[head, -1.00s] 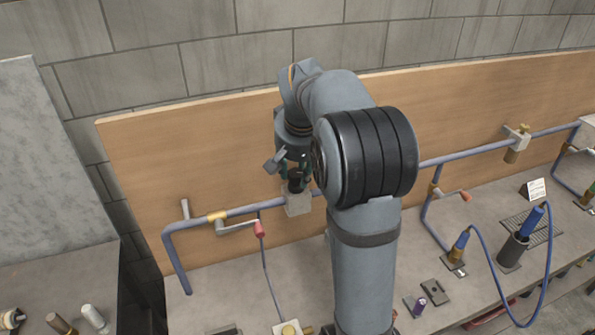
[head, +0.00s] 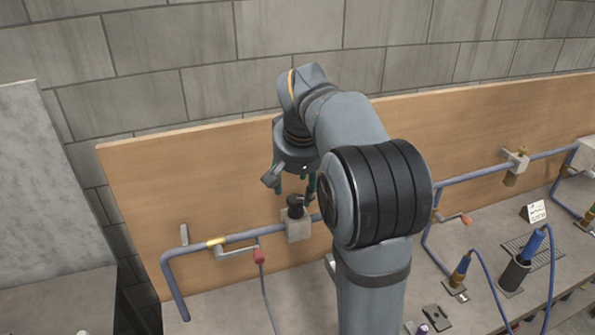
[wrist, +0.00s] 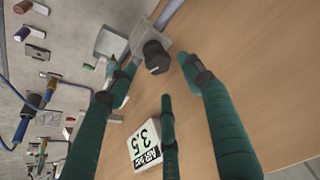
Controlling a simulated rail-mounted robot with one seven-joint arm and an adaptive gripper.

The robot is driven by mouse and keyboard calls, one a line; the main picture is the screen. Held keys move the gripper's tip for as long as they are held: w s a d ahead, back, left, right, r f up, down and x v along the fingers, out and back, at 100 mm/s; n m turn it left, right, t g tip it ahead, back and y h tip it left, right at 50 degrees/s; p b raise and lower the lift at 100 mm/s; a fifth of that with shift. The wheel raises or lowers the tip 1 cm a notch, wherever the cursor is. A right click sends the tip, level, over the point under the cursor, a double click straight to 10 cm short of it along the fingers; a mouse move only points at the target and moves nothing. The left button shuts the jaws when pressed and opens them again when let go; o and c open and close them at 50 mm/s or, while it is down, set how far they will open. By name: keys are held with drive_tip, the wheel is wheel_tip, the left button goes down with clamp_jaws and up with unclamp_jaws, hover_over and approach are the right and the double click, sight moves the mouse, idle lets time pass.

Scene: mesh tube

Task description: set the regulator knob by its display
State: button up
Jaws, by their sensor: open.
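The black regulator knob (head: 295,206) sits on top of a light grey block (head: 298,230) on the blue pipe in front of the wooden panel. My gripper (head: 297,190) is open just above the knob, fingers pointing down. In the wrist view the knob (wrist: 155,58) has a pale mark on its face and lies beyond the spread fingertips (wrist: 160,80), with no finger seen closed on it. The display (wrist: 146,145) is a white box with dark digits, turned in the picture, that appear to read 3.5. Its small lettering is hard to read. My arm hides part of the pipe in the head view.
A red-handled crank (head: 259,256) hangs from the pipe left of the block. The wooden panel (head: 190,175) stands close behind. Another red-handled lever (head: 466,219) and a blue-hosed tool (head: 535,245) are at the right. Air above the pipe at left is clear.

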sight(296, 198)
drive_tip(key=v, duration=0.7)
drive_tip(key=shift+r, duration=0.3)
drive_tip(key=shift+s+f, duration=0.1)
idle(1.3)
drive_tip(key=x, duration=1.2)
drive_tip(key=shift+s+f, duration=0.1)
drive_tip(key=shift+f, duration=0.1)
drive_tip(key=shift+r+p, duration=0.2)
drive_tip(key=shift+p, duration=0.1)
drive_tip(key=shift+d+n, duration=0.1)
drive_tip(key=shift+n, duration=0.4)
drive_tip(key=shift+f, duration=0.1)
